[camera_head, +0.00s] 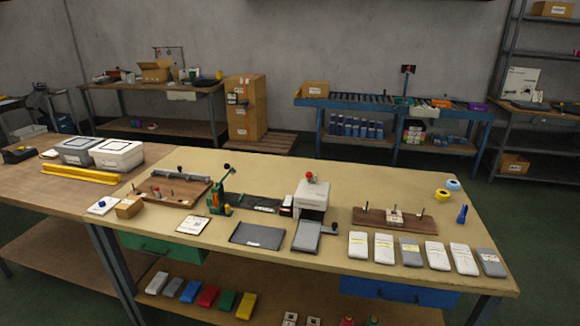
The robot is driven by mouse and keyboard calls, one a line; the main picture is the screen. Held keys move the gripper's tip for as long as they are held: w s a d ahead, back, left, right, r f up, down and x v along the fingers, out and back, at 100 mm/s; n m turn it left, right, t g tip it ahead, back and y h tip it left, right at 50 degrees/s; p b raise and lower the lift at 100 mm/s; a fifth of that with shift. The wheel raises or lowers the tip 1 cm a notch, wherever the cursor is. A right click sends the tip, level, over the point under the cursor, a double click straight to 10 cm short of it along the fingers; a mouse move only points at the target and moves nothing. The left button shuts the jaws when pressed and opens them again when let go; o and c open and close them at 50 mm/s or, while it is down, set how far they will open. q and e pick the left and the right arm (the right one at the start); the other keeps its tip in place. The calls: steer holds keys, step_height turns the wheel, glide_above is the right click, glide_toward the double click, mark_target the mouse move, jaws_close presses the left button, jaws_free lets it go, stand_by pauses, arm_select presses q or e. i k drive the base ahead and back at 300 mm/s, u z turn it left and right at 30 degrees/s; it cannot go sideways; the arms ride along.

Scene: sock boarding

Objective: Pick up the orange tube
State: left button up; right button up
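I cannot make out a clear orange tube in the head view. A small orange item (441,103) lies on the blue roller conveyor (345,101) at the back wall, too small to tell its shape. A long yellow-orange bar (80,174) lies on the left table in front of the grey and white boxes. Neither of my grippers is in view.
The beige worktable (380,186) holds a green hand press (218,192), a white device with a red knob (311,198), a wooden pegged board (395,220) and several folded packs along the right front. A grey bin (78,150) and white bin (117,155) stand on the left table.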

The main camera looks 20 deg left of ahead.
mark_target(216, 204)
steer(key=u, duration=0.8)
steer(key=k, duration=1.05)
steer(key=u, duration=1.1)
steer(key=i, duration=1.45)
steer(key=z, duration=1.6)
steer(key=i, duration=0.8)
steer(key=z, duration=0.9)
